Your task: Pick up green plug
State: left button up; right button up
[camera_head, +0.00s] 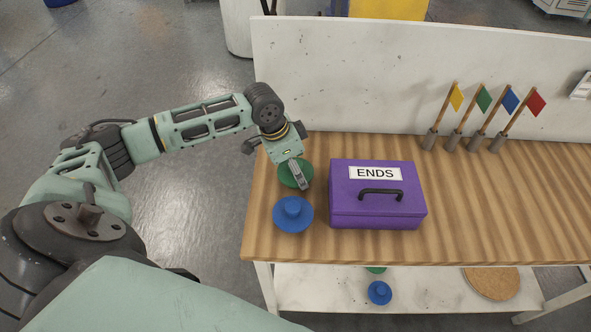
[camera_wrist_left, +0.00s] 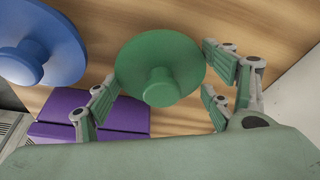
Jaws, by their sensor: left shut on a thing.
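The green plug (camera_head: 286,174) is a round disc with a short knob, at the left end of the wooden table behind a blue plug (camera_head: 293,214). My left gripper (camera_head: 300,182) reaches over it from behind and partly hides it. In the left wrist view the green plug (camera_wrist_left: 160,68) sits between the fingers of my left gripper, which are shut on its rim. I cannot tell whether the plug is touching the table. My right gripper is not in view.
A purple box (camera_head: 376,212) labelled ENDS stands right of the plugs. Several coloured flags (camera_head: 482,116) stand by the white back panel (camera_head: 350,75). The lower shelf (camera_head: 425,290) holds another blue plug (camera_head: 379,292), a partly hidden green one and a cork disc (camera_head: 492,282). The tabletop's right side is clear.

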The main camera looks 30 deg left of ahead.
aim_at(301, 165)
pick_arm(q)
jog(key=r, duration=0.2)
jog(key=d+r+b, duration=0.1)
jog(key=r, duration=0.1)
jog(key=shift+r, duration=0.15)
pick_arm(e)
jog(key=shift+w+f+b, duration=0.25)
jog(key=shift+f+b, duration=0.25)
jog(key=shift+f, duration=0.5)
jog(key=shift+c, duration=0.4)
pick_arm(q)
jog(key=s+d+r+n+y, duration=0.2)
jog(key=s+d+r+n, duration=0.4)
jog(key=d+r, duration=0.3)
jog(key=d+n, duration=0.1)
jog(key=d, duration=0.2)
jog(key=shift+s+d+r+t, duration=0.15)
jog(key=shift+s+r+t, duration=0.15)
jog(key=shift+s+r, duration=0.1)
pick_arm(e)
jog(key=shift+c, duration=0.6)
pick_arm(q)
jog(key=shift+w+d, duration=0.1)
